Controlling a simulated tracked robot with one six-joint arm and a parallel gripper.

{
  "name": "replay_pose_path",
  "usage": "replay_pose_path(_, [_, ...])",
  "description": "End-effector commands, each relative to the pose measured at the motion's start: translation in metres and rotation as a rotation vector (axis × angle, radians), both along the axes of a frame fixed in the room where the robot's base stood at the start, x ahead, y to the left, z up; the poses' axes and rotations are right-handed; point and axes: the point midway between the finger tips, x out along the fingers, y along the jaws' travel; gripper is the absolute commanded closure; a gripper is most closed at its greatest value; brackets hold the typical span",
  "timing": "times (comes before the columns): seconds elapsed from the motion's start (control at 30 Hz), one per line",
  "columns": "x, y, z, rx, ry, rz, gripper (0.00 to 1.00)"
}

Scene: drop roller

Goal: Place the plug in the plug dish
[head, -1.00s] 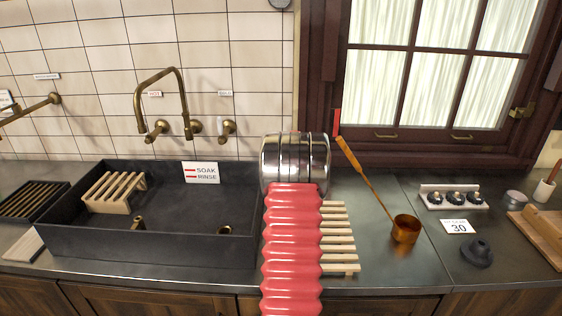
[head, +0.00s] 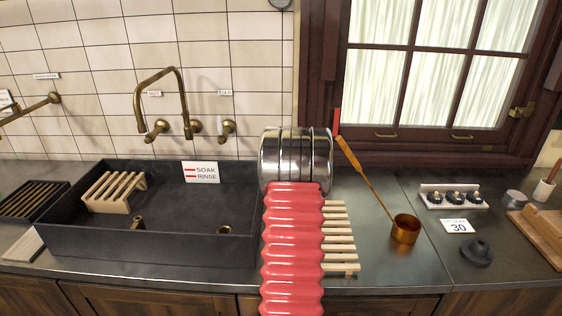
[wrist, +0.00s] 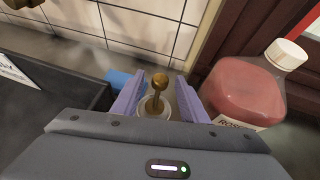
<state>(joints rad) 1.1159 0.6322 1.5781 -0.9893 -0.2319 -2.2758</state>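A brass plug-like piece with a round knob (wrist: 159,82) on a stem stands upright between my fingers in the wrist view. A pale round rim, perhaps the plug dish (wrist: 146,110), shows around its foot. I cannot tell how the piece sits in it. My gripper (wrist: 157,92) has its two purple fingers apart, one on each side of the knob, with visible gaps. In the head view my red ribbed arm and silver wrist hide the gripper, the brass piece and the dish.
A pink bottle with a white cap (wrist: 255,85) stands close right of my fingers; a blue object (wrist: 118,77) is at their left. The dark sink (head: 150,245) is left. A slatted rack (head: 340,240), copper ladle (head: 405,229) and black knobbed piece (head: 477,252) are right.

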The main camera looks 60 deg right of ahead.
Motion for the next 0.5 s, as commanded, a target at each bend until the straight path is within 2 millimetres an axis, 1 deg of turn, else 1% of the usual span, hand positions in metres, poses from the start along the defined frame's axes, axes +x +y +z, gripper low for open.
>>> replay_pose_path(0.5, [-0.036,0.044,0.032,-0.001,0.0,-0.001,0.6])
